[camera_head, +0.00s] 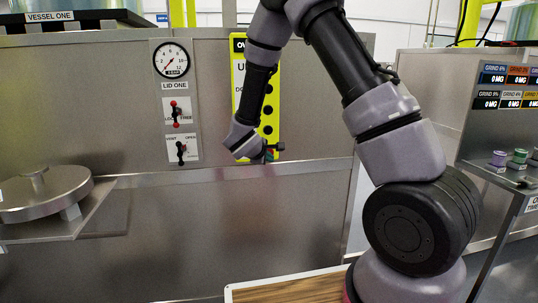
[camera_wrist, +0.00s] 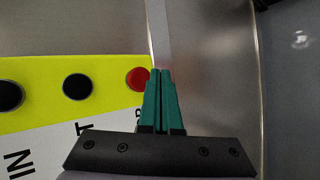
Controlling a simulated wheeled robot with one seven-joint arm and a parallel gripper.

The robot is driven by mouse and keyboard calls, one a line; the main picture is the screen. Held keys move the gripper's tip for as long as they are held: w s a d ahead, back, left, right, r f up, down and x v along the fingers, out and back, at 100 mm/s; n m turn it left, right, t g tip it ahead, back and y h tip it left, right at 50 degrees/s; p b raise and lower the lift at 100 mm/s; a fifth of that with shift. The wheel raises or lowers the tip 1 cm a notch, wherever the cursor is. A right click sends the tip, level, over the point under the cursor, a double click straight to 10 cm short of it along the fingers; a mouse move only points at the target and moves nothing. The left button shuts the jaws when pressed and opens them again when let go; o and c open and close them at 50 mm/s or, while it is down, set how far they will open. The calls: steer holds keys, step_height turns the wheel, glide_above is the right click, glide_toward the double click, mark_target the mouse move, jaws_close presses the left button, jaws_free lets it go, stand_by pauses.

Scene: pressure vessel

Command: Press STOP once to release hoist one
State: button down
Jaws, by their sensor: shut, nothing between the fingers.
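A yellow pendant panel (camera_head: 240,75) hangs on the steel wall behind my arm, with a column of black buttons. In the wrist view the panel (camera_wrist: 105,67) shows two black buttons and a red button (camera_wrist: 137,78) near its end; no STOP lettering is readable. My gripper (camera_head: 269,153) is at the panel's lower end, fingers shut and empty. In the wrist view my gripper (camera_wrist: 160,72) has its green fingertips just right of the red button, overlapping its right edge in the picture. I cannot tell whether they touch it. My arm hides part of the panel's lettering.
Left of the panel are a pressure gauge (camera_head: 172,60) and two red- and black-handled switches, LOCK/FREE (camera_head: 175,113) and VENT/OPEN (camera_head: 181,150). A round steel lid (camera_head: 40,193) sits at the far left. A shelf with small coloured jars (camera_head: 519,157) is at right.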

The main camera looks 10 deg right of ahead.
steer(key=shift+s, duration=1.7)
steer(key=s+d+r+m+g, duration=0.6)
steer(key=s+d+r+m, duration=0.4)
steer(key=s+d+r, duration=0.4)
steer(key=s+a+r+m+t+y, duration=0.1)
steer(key=s+a+r+m+y, duration=0.2)
steer(key=s+r, duration=0.3)
steer(key=s+a+r+m+t+y, duration=0.2)
steer(key=s+a+r+m+y, duration=0.1)
steer(key=s+a+r+y, duration=0.1)
steer(key=shift+s+r+m+t+y, duration=0.35)
steer(key=shift+s+r+y, duration=0.35)
steer(key=shift+s+r, duration=0.9)
steer(key=shift+s+a+f, duration=0.15)
steer(key=shift+s+f, duration=0.15)
steer(key=shift+f, duration=0.05)
